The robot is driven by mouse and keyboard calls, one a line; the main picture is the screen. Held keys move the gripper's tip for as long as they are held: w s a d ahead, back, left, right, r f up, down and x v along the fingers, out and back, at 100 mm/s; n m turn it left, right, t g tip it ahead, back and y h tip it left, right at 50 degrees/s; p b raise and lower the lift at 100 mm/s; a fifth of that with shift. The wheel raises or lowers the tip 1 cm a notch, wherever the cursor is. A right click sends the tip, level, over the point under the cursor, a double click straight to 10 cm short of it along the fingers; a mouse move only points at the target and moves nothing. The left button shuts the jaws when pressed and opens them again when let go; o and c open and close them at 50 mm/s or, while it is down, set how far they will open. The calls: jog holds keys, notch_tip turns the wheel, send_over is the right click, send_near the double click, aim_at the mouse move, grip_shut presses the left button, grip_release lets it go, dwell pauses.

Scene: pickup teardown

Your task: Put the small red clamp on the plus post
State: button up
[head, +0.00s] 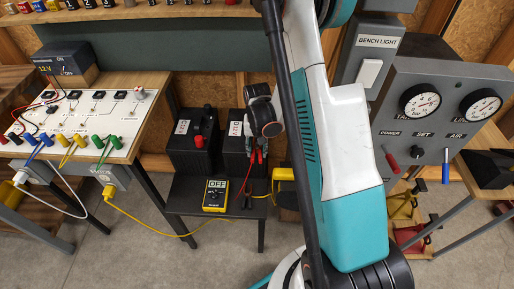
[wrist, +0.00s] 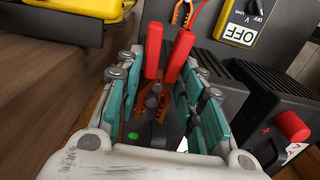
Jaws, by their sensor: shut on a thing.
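The small red clamp (wrist: 179,56) has two red handles and copper-coloured jaws, and sits between the teal fingers of my gripper (wrist: 163,92) in the wrist view. My gripper is shut on it. In the head view my gripper (head: 257,150) is over the front of the right black battery (head: 233,135), with the red clamp (head: 255,158) hanging at its tip. The left black battery (head: 186,140) carries a red cap (head: 198,141), which also shows in the wrist view (wrist: 292,126) beside a plus mark. The right battery's posts are mostly hidden by my gripper and arm.
A yellow multimeter (head: 215,195) reading OFF lies on the small dark table (head: 187,194) in front of the batteries. Another clamp (wrist: 183,13) lies near it. A yellow box (head: 284,175) is to the right, and a yellow cable runs across the floor. A gauge panel stands farther right.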

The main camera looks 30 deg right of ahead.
jog(key=shift+f+b, duration=0.4)
jog(key=shift+f, duration=0.1)
jog(key=o, duration=1.2)
jog(key=shift+c, duration=0.2)
jog(key=shift+r, duration=0.2)
notch_tip(320, 180, up, 12)
notch_tip(320, 180, up, 15)
jog(key=n+t+p, duration=0.1)
jog(key=n+t, duration=0.2)
jog(key=n, duration=0.2)
send_over(257, 150)
jog(key=s+a, duration=0.7)
jog(key=a, duration=0.1)
jog(key=s+a+r+n+t, duration=0.1)
jog(key=s+a+r+t, duration=0.3)
jog(key=s, duration=0.5)
jog(key=shift+s+a+n+b, duration=0.4)
jog(key=shift+a+b, duration=0.05)
jog(key=shift+a, duration=0.5)
